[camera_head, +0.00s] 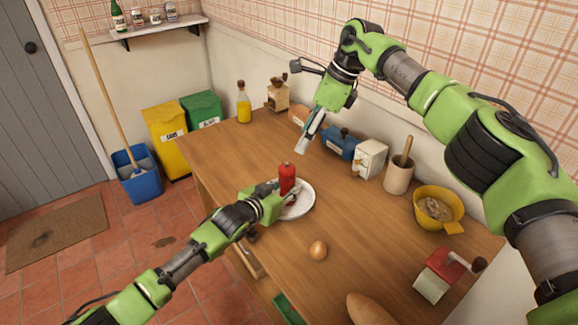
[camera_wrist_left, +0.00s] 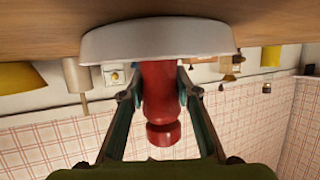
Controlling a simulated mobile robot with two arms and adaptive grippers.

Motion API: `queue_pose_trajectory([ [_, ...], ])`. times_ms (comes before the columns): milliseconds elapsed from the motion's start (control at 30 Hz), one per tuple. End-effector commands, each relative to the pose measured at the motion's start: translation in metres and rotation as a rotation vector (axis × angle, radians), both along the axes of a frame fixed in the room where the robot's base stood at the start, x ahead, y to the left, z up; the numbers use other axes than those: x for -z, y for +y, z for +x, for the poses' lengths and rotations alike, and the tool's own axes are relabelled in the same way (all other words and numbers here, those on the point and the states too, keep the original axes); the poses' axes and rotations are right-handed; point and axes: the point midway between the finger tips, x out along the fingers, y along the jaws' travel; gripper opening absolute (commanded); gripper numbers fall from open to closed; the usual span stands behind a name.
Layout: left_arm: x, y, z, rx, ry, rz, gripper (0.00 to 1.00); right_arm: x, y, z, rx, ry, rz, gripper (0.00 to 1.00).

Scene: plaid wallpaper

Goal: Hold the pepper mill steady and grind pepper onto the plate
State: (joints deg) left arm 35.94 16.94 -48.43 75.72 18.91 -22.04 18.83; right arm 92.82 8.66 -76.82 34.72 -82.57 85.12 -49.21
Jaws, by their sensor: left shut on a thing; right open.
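The red pepper mill (camera_head: 287,176) is upright over the white plate (camera_head: 305,206) on the wooden table. My left gripper (camera_head: 278,191) is shut on the mill's body from the left, low over the plate. The left wrist view, which is upside down, shows the mill (camera_wrist_left: 160,100) between the two fingers and the plate's rim (camera_wrist_left: 160,42) by its lower end. The mill's foot is hidden, so I cannot tell whether it touches the plate. My right gripper (camera_head: 304,144) is open and empty, pointing down, behind and above the mill.
A brown egg (camera_head: 318,250) and a bread loaf (camera_head: 370,309) lie nearer the front. A red and white box with a crank (camera_head: 440,275), a yellow bowl (camera_head: 437,206), a crock (camera_head: 398,177) and a blue box (camera_head: 339,143) line the wall side. Table left of the plate is clear.

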Motion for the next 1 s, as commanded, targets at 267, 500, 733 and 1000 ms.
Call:
queue_pose_trajectory([
  [267,-0.001,0.0,0.0,0.0,-0.002,-0.001,0.05,0.039,0.015,0.002,0.001,0.008,-0.002,0.49],
  [500,-0.001,0.0,0.0,0.0,-0.002,-0.001,0.05,0.086,0.034,0.007,0.0,0.006,-0.003,0.49],
  [733,-0.001,0.0,0.0,0.0,-0.001,-0.001,0.05,0.104,0.041,0.01,0.001,0.003,-0.001,0.49],
  [1000,-0.001,0.0,0.0,0.0,-0.002,-0.001,0.05,0.109,0.043,0.011,0.0,0.003,-0.001,0.49],
])
